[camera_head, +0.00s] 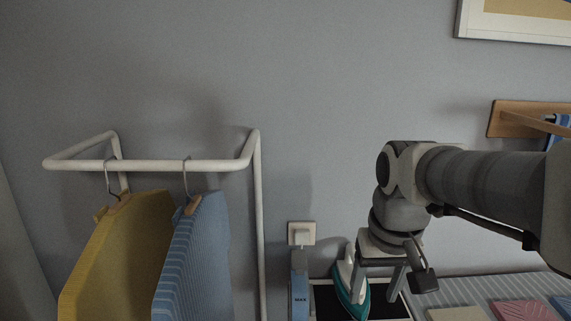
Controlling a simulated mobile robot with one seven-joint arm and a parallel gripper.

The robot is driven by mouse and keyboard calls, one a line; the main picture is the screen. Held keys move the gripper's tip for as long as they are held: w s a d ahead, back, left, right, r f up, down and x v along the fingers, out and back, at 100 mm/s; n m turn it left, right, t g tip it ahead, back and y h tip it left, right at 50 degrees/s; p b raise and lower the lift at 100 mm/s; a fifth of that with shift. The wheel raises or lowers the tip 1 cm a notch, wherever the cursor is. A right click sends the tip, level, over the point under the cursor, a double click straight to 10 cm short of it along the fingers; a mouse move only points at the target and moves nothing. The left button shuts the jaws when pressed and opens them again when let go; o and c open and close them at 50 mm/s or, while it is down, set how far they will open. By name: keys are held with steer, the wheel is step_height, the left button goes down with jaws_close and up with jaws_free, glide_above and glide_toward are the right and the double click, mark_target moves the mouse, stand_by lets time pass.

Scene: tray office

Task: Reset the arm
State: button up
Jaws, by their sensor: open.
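My arm (470,180) reaches in from the right side of the head view and bends downward at its wrist. My gripper (377,290) points down near the bottom of the view, with its two fingers apart and nothing visible between them. A teal and white iron (347,284) shows just left of the gripper, behind or beside its left finger. I cannot tell whether they touch.
A white clothes rail (160,166) at left holds a yellow garment (118,255) and a blue striped garment (195,260). A wall socket (301,233) sits above a blue box (299,285). Folded cloths (522,310) lie on a striped surface (470,287) at lower right. A wooden wall rack (508,120) hangs at right.

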steer(key=s+t, duration=0.3)
steer(key=s, duration=0.6)
steer(key=shift+s+f, duration=0.3)
stand_by(0.4)
